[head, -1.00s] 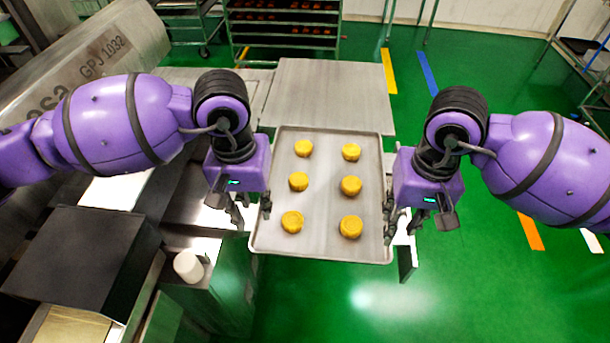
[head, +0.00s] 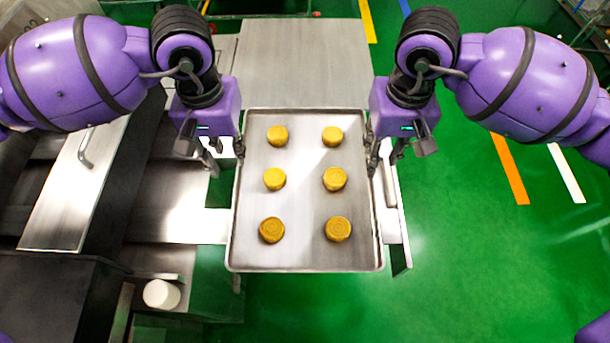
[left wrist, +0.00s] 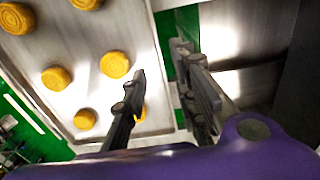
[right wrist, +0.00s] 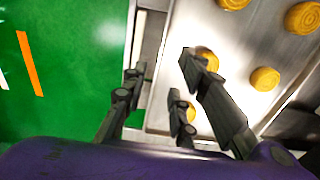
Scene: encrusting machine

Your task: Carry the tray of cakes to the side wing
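The metal tray (head: 305,258) with several round yellow cakes (head: 335,179) lies level in the middle of the head view, across a pale steel strip (head: 208,226). My left gripper (head: 228,158) is at its left rim, toward the far half. My right gripper (head: 382,162) is at its right rim, about level with the left one. In the left wrist view the fingers (left wrist: 163,62) stand apart, with the tray's edge between them. In the right wrist view the fingers (right wrist: 162,62) also stand apart around the edge. Whether either gripper touches the tray is unclear.
A flat, bare steel surface (head: 300,60) lies just beyond the tray's far edge. Steel machine housings (head: 75,190) and a white cylinder (head: 161,294) are at the left. Green floor (head: 470,250) is open at the right.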

